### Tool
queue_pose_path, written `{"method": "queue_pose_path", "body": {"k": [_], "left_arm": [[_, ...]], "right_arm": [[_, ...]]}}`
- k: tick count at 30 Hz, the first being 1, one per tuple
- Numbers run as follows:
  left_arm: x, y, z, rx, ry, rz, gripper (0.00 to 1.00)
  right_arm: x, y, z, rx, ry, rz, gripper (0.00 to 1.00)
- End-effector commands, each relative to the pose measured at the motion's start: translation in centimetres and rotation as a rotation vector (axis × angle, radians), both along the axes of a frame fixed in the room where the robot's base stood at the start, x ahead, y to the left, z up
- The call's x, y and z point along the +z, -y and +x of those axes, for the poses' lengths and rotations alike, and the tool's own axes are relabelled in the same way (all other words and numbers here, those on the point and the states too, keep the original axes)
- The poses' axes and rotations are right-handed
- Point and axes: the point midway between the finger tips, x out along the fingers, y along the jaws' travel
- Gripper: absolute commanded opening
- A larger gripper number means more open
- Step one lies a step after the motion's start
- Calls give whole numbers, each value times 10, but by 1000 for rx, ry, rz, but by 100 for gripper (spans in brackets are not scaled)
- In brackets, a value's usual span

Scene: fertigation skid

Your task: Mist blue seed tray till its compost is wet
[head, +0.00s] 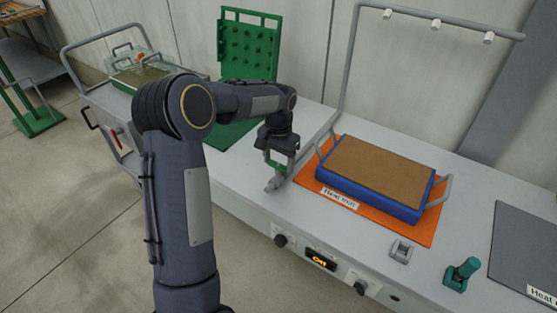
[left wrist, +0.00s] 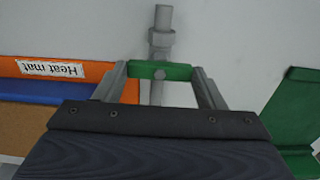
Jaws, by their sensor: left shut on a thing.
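The blue seed tray (head: 368,196) sits on an orange mat labelled "Heat mat" (head: 333,199). Its compost (head: 382,172) is an even light brown, and no spray shows over it. A grey mist pipe (head: 350,60) rises behind the tray, with several white nozzles (head: 437,23) on its overhead arm. My left gripper (head: 277,166) is left of the tray, at the pipe's low end. In the left wrist view the left gripper (left wrist: 160,75) is shut on a green valve handle (left wrist: 172,71), which lies across the grey pipe (left wrist: 161,35). My right gripper is not in view.
A green pegboard stand (head: 249,45) is at the back. A grey block (head: 401,250), a teal upright object (head: 462,274) and a dark grey mat (head: 525,250) lie to the right. The bench front has knobs and a lit display (head: 320,259). A trolley (head: 105,100) stands at left.

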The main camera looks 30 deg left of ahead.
Motion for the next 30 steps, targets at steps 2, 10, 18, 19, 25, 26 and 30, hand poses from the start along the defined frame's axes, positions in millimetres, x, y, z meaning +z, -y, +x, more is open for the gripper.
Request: {"method": "queue_pose_path", "body": {"k": [2,10,18,19,25,26,30], "left_arm": [[0,0,0,10,0,0,41],[1,0,0,122,0,2,41],[1,1,0,351,0,1,41],[1,0,0,380,0,2,41],[1,0,0,572,1,2,41],[1,0,0,600,1,2,41],[2,0,0,732,1,2,41]], "right_arm": [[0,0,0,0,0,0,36],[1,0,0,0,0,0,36],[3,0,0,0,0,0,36],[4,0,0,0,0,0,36],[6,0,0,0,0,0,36],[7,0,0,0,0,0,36],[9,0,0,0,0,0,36]]}}
